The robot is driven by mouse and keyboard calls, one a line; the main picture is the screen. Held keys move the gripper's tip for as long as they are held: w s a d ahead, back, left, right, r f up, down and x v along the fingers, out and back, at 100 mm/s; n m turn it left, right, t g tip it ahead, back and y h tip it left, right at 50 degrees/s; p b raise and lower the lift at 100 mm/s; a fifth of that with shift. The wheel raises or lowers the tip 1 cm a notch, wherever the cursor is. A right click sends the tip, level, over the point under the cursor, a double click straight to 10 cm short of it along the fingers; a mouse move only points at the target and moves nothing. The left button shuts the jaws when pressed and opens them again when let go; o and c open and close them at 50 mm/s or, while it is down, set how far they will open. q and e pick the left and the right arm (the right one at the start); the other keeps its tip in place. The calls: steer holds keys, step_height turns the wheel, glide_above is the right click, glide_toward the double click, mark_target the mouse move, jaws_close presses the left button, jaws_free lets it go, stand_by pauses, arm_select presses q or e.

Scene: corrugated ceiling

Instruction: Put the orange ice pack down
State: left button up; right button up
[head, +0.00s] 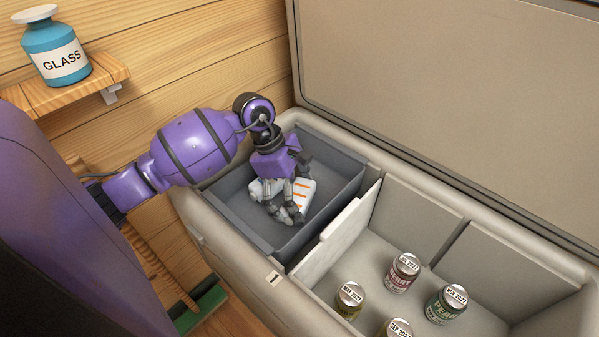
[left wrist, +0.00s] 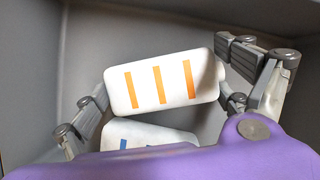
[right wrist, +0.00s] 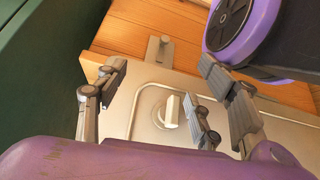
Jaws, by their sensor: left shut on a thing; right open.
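The orange ice pack (left wrist: 162,82) is a white block with three orange stripes, seen in the left wrist view between the fingers of my left gripper (left wrist: 165,95). In the head view the orange ice pack (head: 304,192) is partly hidden by my left gripper (head: 284,208), inside the grey bin (head: 232,206) of the cooler. My left gripper is shut on it. A second white pack with blue marks (left wrist: 140,136) lies just below it in the left wrist view, partly hidden by my wrist. My right gripper (right wrist: 155,115) is open and empty in the right wrist view, over a pale panel with a latch.
The open cooler's (head: 190,212) right compartment holds several cans, including one can (head: 402,272). A white divider (head: 340,235) stands between it and the bin. A blue jar (head: 56,52) labelled GLASS sits on a wooden shelf (head: 70,92). The lid (head: 440,80) stands open behind.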

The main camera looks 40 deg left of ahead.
arm_select(q)
steer(key=shift+s+r, duration=0.1)
steer(key=shift+r, duration=0.1)
steer(key=shift+f, duration=0.3)
steer(key=o, duration=1)
steer(key=shift+o, duration=0.2)
steer(key=shift+r, duration=0.1)
steer(key=shift+r, duration=0.25)
steer(key=w+v, duration=0.1)
steer(key=v, duration=0.6)
steer(key=shift+s, duration=0.55)
steer(key=shift+r, duration=0.15)
